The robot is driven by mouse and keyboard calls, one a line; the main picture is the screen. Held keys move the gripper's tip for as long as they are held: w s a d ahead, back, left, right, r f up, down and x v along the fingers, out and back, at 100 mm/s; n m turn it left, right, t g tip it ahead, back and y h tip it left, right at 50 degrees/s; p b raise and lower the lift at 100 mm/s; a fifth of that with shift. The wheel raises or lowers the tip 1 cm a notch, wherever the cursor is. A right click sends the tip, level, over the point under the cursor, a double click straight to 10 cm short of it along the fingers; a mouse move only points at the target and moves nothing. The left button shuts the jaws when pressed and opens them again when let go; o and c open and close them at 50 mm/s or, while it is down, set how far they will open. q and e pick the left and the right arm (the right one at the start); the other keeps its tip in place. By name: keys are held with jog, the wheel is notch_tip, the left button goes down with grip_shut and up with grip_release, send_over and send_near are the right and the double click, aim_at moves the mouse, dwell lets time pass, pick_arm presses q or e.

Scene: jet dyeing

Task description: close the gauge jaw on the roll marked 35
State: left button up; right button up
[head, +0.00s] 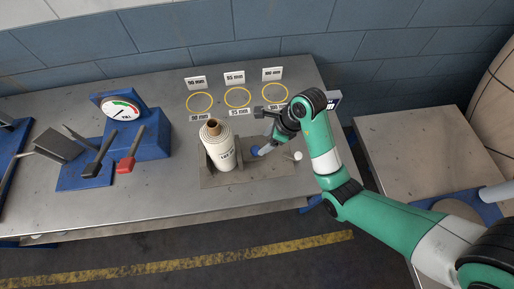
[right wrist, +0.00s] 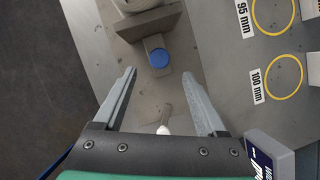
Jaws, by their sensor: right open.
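The cream roll (head: 220,150) stands upright on a grey gauge plate (head: 240,178); the print on its side is too small to read surely. A jaw block with a round blue face (right wrist: 159,57) sits beside the roll, whose lower edge (right wrist: 140,4) shows at the top of the right wrist view. A handle with a white ball tip (head: 298,156) lies right of the block; its white tip also shows in the right wrist view (right wrist: 163,130). My left gripper is out of view.
Behind the plate are yellow rings (head: 238,97) with mm labels. A blue stand with a dial (head: 122,109) and black and red handles (head: 127,163) is at left. Bare table lies between them. A second table (head: 410,150) is at right.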

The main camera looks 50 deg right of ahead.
aim_at(255, 150)
jog(key=b+x, duration=0.1)
jog(key=x, duration=0.6)
jog(key=shift+f+b, duration=0.2)
jog(key=shift+b, duration=0.1)
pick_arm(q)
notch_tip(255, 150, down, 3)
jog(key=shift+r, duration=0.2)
pick_arm(e)
grip_shut()
jog(key=shift+r+p, duration=0.2)
jog(key=shift+p, duration=0.25)
jog(key=shift+a, duration=0.15)
jog(key=shift+w+a+f, duration=0.15)
jog(key=shift+w, duration=0.1)
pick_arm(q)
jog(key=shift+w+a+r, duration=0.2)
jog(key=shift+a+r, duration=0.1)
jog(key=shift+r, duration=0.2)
pick_arm(e)
grip_release()
jog(key=shift+s, duration=0.1)
